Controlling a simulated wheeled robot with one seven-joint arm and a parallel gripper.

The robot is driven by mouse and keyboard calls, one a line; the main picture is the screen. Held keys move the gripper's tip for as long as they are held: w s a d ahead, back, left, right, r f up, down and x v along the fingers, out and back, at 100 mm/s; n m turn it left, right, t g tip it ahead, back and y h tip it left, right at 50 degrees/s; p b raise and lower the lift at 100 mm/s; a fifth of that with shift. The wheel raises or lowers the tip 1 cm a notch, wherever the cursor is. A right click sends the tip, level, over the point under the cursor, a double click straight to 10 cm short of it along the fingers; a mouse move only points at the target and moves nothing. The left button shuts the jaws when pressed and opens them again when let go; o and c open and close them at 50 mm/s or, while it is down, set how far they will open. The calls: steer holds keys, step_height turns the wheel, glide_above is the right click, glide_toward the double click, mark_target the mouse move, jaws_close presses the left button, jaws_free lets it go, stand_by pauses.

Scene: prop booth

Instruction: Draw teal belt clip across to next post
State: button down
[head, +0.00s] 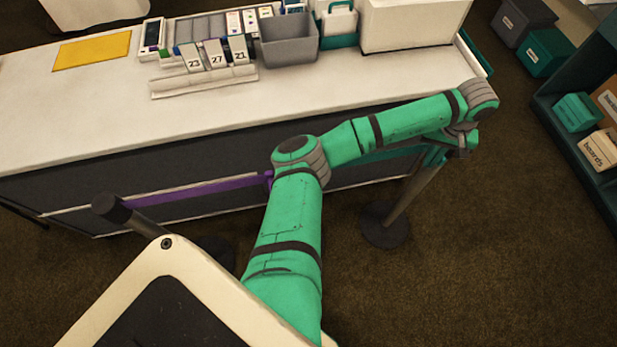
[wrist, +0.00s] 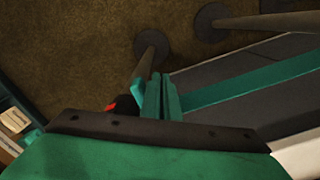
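My gripper (head: 437,155) is at the top of the right-hand post (head: 412,190), past the counter's front. In the wrist view my gripper's teal fingers (wrist: 160,98) are close together at the end of the teal belt (wrist: 245,84) and look shut on its clip, which they hide. The belt runs away taut and also shows in the head view (head: 375,156), passing behind my arm. The post (wrist: 147,68) stands right beside the fingers, with a dark top and a red mark (wrist: 124,104). Whether the clip touches the post I cannot tell.
A purple belt (head: 200,190) runs from a dark post (head: 125,216) at left along the counter (head: 100,110). Another post (wrist: 270,21) shows in the wrist view. A shelf with boxes (head: 577,112) stands at right. Carpet (head: 480,260) is clear at lower right.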

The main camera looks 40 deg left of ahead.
step_height(320, 180, up, 8)
steer(key=shift+s+a, duration=0.15)
steer(key=shift+s, duration=0.15)
stand_by(1.0)
steer(key=shift+d, duration=0.2)
